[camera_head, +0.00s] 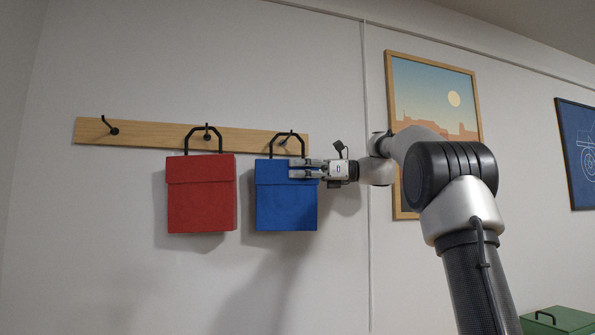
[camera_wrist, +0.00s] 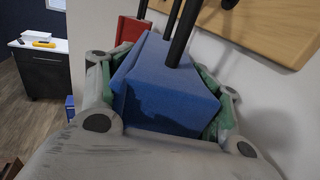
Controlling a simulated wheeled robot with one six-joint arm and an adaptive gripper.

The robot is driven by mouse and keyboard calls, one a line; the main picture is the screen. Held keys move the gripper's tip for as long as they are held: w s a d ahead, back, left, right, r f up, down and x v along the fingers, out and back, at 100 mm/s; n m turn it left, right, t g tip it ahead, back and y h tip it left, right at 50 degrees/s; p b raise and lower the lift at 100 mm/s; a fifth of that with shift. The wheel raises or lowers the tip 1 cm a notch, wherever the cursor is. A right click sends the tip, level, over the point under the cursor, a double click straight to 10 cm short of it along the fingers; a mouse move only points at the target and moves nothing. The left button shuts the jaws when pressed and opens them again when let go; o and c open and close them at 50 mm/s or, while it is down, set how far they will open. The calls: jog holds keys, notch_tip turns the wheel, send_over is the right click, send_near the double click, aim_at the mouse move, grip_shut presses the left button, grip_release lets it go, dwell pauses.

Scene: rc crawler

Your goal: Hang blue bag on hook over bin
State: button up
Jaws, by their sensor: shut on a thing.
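The blue bag (camera_head: 286,203) is upright against the wall below the right-hand hook (camera_head: 289,139) of a wooden rail. Its black handle (camera_head: 272,146) reaches up to that hook; I cannot tell whether the hook passes through the handle or bears the bag. My gripper (camera_head: 293,169) comes from the right and is shut on the upper right part of the bag. In the wrist view my fingers lie on both sides of the blue bag (camera_wrist: 165,90), with its handle rising above. No bin shows below the hook in the head view.
A red bag (camera_head: 202,195) hangs from the middle hook, close left of the blue one. The left hook (camera_head: 110,125) on the wooden rail (camera_head: 150,134) is empty. A framed desert picture (camera_head: 433,85) hangs behind my arm. A green box (camera_head: 558,320) is at lower right.

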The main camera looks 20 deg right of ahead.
dwell(0.4)
jog(key=o, duration=1.7)
